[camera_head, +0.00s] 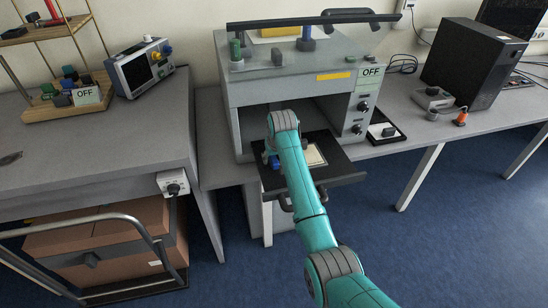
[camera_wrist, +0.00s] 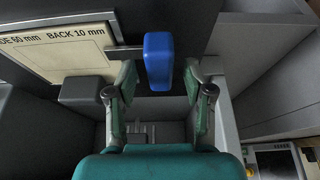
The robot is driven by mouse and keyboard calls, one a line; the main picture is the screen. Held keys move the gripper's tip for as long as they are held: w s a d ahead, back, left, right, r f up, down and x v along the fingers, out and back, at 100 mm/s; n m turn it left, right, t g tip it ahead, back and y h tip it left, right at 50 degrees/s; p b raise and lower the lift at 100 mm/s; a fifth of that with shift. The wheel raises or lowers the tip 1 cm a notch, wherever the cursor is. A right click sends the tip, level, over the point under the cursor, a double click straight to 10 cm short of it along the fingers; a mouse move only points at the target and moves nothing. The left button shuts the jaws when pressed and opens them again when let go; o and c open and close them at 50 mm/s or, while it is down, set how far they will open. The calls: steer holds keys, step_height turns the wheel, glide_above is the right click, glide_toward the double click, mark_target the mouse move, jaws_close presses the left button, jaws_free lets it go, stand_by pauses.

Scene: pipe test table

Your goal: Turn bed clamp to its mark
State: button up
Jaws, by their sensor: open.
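The bed clamp's blue handle (camera_wrist: 158,62) stands near the top middle of the wrist view, with a dark bar running left from it toward a pale plate (camera_wrist: 62,50). The plate's visible print reads "DE 60 mm BACK 10 mm". My gripper (camera_wrist: 160,82) is open, one finger on each side of the handle's lower part, with gaps visible on both sides. In the head view, blue (camera_head: 274,162) shows beside my arm over the pulled-out black bed (camera_head: 345,162); my gripper is mostly hidden there. I cannot make out the clamp's mark.
The grey test machine (camera_head: 240,100) surrounds the bed, its open bay behind my arm. A small black-and-white pad (camera_head: 384,132) lies right of it. A cart with a cardboard box (camera_head: 105,240) stands at lower left. Blue floor is clear at lower right.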

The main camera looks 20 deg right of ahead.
jaws_close()
steer(key=shift+n, duration=0.4)
steer(key=n+y, duration=0.1)
steer(key=n, duration=0.2)
steer(key=shift+d+n+y, duration=0.15)
steer(key=shift+n+y, duration=0.15)
steer(key=shift+y, duration=0.1)
steer(key=n+g+y, duration=0.1)
steer(key=n, duration=0.3)
steer(key=shift+w+n, duration=0.1)
steer(key=shift+n, duration=0.2)
steer(key=n, duration=0.2)
steer(key=n+g+y, duration=0.1)
steer(key=n, duration=0.1)
steer(key=shift+d+n+g, duration=0.1)
steer(key=shift+n+g, duration=0.2)
steer(key=shift+w+n+g+y, duration=0.15)
steer(key=shift+n+g, duration=0.3)
steer(key=shift+n, duration=0.65)
steer(key=shift+s+n+g+y, duration=0.15)
steer(key=shift+n+g, duration=0.3)
steer(key=shift+n, duration=0.65)
steer(key=shift+w, duration=0.1)
